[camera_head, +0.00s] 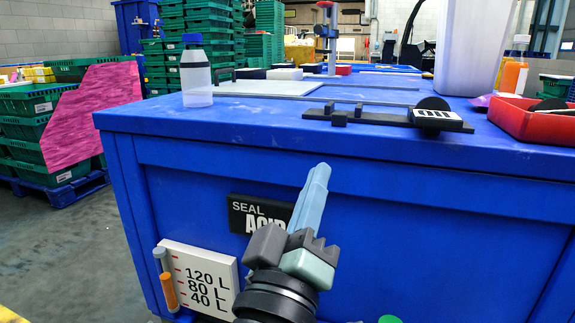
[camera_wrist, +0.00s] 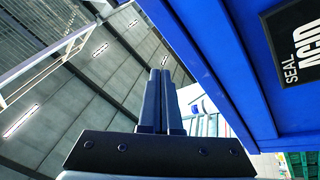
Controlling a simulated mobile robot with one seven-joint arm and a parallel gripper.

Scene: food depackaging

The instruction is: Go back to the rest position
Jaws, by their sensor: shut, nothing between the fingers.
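My gripper (camera_head: 318,172) is in front of the blue workbench (camera_head: 340,150), below its top edge, with its fingers pointing up. The fingers lie together and hold nothing. In the wrist view, the fingers of my gripper (camera_wrist: 159,75) also stand side by side, shut and empty. The bench's blue side (camera_wrist: 215,60) fills the upper right of that view. The gripper partly covers the black "SEAL ACID" sign (camera_head: 258,214) in the head view. I cannot tell how close the fingers are to the bench front.
On the bench stand a clear bottle with a blue cap (camera_head: 196,75), a black fixture (camera_head: 385,117), a red tray (camera_head: 530,118) and a white container (camera_head: 475,50). A level gauge panel (camera_head: 205,280) is on the bench front. Green crates (camera_head: 30,130) stand left; grey floor (camera_head: 70,260) there is clear.

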